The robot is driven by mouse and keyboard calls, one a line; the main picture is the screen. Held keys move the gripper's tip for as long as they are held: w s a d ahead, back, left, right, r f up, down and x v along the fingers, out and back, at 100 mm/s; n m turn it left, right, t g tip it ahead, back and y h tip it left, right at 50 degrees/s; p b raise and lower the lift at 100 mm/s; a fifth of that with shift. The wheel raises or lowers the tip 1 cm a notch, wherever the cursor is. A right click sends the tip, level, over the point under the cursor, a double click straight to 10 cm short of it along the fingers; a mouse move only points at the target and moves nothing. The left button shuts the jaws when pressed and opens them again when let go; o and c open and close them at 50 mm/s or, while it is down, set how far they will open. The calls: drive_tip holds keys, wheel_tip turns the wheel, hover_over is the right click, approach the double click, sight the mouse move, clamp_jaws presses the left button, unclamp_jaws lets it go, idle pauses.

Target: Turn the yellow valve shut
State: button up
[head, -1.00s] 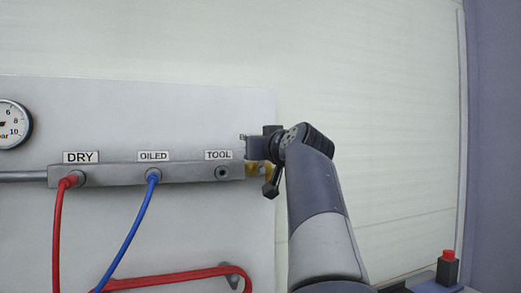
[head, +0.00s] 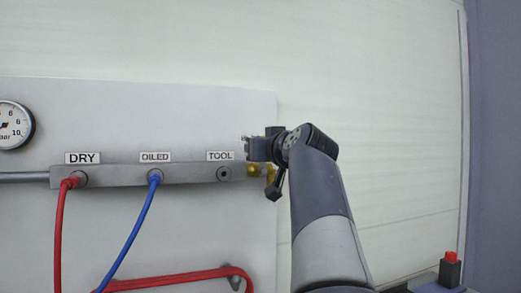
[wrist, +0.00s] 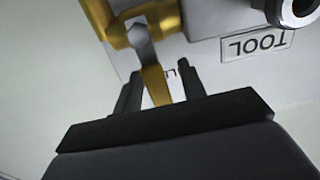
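The yellow valve (head: 260,171) sits at the right end of the grey manifold, partly hidden behind my gripper in the head view. In the wrist view its brass-yellow body (wrist: 160,15) is at the top, with a grey nut and a flat yellow handle (wrist: 156,86) pointing down toward my gripper. My gripper (wrist: 158,85) is open, with its two dark fingers on either side of the handle. Slim gaps show beside the handle, so it looks straddled rather than clamped. In the head view my gripper (head: 256,148) is in front of the panel's right edge, just above the valve body.
The manifold (head: 125,174) carries labels DRY, OILED and TOOL. A red hose (head: 59,225) and a blue hose (head: 135,228) hang from the first two ports; the TOOL port (head: 224,174) is empty. A pressure gauge (head: 14,124) is at left. Clear wall lies right of the panel.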

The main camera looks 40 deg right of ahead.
drive_tip(key=b+v, duration=0.1)
drive_tip(key=v, duration=0.9)
drive_tip(key=shift+a, duration=0.1)
drive_tip(key=p+x, duration=0.1)
drive_tip(key=x, duration=0.9)
drive_tip(key=shift+w+d, duration=0.25)
